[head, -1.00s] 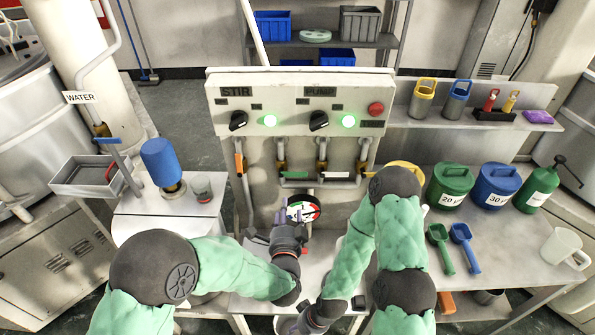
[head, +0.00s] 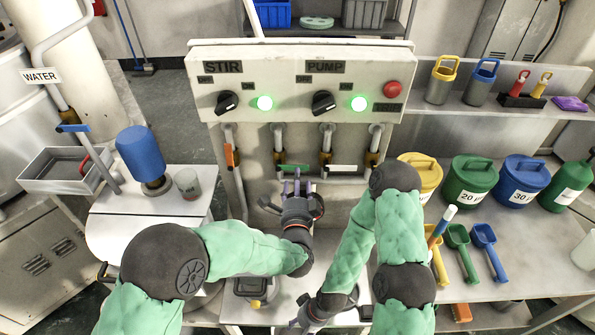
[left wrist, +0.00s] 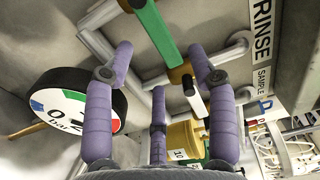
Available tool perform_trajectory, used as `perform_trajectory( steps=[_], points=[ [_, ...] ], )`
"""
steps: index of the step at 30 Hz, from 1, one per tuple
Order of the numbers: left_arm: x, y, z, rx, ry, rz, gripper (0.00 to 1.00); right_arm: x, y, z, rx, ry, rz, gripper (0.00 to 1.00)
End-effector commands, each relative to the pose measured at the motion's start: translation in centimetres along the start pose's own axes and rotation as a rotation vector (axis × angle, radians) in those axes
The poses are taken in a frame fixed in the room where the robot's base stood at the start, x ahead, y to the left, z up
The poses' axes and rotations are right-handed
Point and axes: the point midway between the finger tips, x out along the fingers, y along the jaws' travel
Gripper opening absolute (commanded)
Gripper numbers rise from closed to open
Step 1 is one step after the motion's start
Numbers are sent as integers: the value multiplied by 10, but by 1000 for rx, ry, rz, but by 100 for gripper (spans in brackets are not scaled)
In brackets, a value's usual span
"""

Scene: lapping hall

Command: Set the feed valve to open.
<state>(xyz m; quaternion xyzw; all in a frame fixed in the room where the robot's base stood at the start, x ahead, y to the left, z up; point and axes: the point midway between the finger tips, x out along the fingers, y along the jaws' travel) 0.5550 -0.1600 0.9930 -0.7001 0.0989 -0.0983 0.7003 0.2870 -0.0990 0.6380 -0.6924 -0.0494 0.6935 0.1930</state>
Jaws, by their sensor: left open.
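Several pipes with lever valves come down below the control panel (head: 300,85). One has an orange lever (head: 231,155) hanging down, one a green lever (head: 292,168) lying level, one a white lever (head: 343,168) lying level. No label reading "feed" is legible. My left gripper (head: 297,182) is open and empty, just below and in front of the green lever. In the left wrist view the green lever (left wrist: 155,32) lies beyond the spread purple fingers (left wrist: 165,70), with no clear contact. My right gripper (head: 312,312) is low at the front; its fingers are unclear.
A round pressure gauge (left wrist: 66,112) is close beside the left gripper. RINSE and SAMPLE labels (left wrist: 262,45) show in the left wrist view. A blue cylinder (head: 141,155) stands on the left table; buckets and scoops (head: 484,240) stand right.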

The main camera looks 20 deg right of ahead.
Motion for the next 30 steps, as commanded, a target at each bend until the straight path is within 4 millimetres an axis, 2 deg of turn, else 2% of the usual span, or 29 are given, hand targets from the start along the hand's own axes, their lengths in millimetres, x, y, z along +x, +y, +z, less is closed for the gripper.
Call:
perform_trajectory(
  steps=[3,10,15,23,29,30],
  points=[
    [22,2,1,-1,-2,-2,57,7,3,0,0,0,0,52],
    [50,2,1,-1,-1,0,57,14,5,0,0,0,0,52],
    [59,0,0,0,0,0,57,15,5,0,0,0,0,52],
    [60,0,0,0,0,0,57,15,5,-1,0,0,0,52],
    [59,0,0,0,0,0,3,15,5,-1,0,0,0,52],
    [59,0,0,0,0,0,0,15,5,-1,0,0,0,52]
  ],
)
